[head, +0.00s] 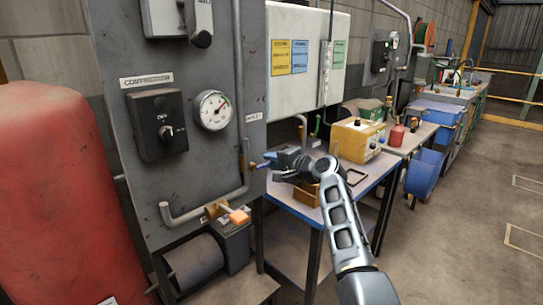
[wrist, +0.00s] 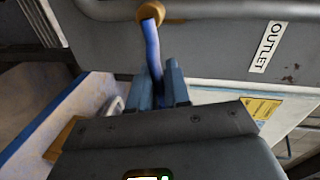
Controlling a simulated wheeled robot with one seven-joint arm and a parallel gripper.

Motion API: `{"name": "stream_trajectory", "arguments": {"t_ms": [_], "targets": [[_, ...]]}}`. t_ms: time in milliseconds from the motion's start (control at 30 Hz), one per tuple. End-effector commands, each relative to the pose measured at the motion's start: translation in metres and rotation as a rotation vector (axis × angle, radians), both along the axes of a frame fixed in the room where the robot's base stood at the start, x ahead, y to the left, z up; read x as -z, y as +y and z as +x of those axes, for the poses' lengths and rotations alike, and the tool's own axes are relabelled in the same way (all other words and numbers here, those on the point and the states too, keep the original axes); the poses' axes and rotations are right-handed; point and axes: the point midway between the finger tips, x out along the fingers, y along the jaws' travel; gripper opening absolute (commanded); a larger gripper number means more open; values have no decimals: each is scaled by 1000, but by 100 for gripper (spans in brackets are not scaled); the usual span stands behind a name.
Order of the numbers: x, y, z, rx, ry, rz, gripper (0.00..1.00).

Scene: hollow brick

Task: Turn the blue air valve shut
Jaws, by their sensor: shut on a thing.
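The blue air valve handle (wrist: 153,45) runs from a brass valve body (wrist: 151,12) on the outlet pipe (wrist: 210,9) down between my fingers in the wrist view. The lever stands roughly crosswise to the pipe there. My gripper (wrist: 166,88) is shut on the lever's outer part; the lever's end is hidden. In the head view the gripper (head: 268,163) is at the right edge of the grey panel (head: 195,95), with only a small blue piece of the handle showing, beside the vertical pipe (head: 243,120).
A pressure gauge (head: 212,110) and compressor switch (head: 157,125) are on the panel. A red tank (head: 50,200) stands at left. A workbench (head: 300,208) with a yellow box (head: 357,139) is behind my arm. The floor at right is clear.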

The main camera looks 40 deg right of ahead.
Motion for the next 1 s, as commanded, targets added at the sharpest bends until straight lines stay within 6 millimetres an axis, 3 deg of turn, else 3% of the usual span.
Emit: {"name": "stream_trajectory", "arguments": {"t_ms": [300,867,900,1000], "targets": [[8,-1,0,1,6,134,0],[11,-1,-1,1,8,167,0],[12,-1,-1,1,9,167,18],[11,-1,-1,1,8,166,27]]}}
